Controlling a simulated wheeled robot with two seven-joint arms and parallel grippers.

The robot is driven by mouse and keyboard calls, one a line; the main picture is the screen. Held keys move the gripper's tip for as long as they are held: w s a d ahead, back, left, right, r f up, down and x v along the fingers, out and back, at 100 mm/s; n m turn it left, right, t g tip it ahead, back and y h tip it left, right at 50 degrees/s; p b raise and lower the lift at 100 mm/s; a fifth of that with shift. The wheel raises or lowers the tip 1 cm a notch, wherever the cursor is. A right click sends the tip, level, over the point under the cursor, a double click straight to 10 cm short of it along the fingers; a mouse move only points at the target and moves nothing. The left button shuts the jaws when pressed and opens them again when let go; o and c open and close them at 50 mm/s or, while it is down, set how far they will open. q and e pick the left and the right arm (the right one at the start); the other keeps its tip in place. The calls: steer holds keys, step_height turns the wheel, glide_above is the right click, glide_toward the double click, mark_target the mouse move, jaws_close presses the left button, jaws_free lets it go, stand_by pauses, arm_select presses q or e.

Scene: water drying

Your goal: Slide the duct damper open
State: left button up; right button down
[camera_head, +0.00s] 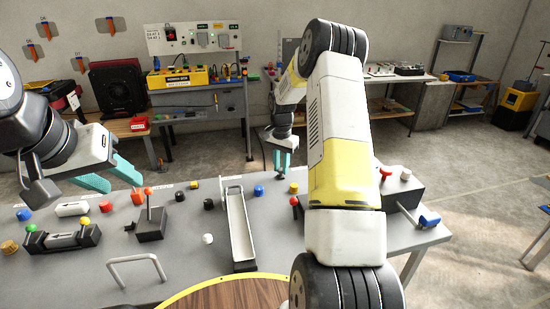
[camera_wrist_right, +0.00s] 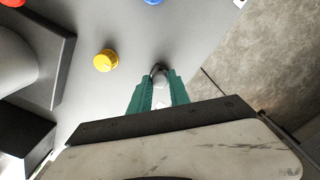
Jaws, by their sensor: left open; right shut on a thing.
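My right gripper (camera_head: 281,170) is at the far edge of the grey table, pointing down with its teal fingers close together. In the right wrist view, the gripper (camera_wrist_right: 158,95) is shut on a small rounded dark-grey knob (camera_wrist_right: 158,72). The fingers hide most of what lies below the knob. I cannot tell for sure which part is the duct damper. A long pale open channel (camera_head: 240,225) lies on the table to the left of my right gripper. My left gripper (camera_head: 118,176) is open and empty above the table's left side.
A yellow knob (camera_head: 293,187), also in the right wrist view (camera_wrist_right: 106,60), and a blue knob (camera_head: 259,190) are near my right gripper. A lever box (camera_head: 150,225), a white ball (camera_head: 208,239) and a grey handle (camera_head: 137,267) stand further left. A switch box (camera_head: 400,188) is at right.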

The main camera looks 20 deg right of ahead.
mark_target(281, 169)
steer(key=c, duration=1.2)
jaws_free()
steer(key=shift+r, duration=0.1)
step_height(281, 169, up, 8)
steer(key=shift+f, duration=0.15)
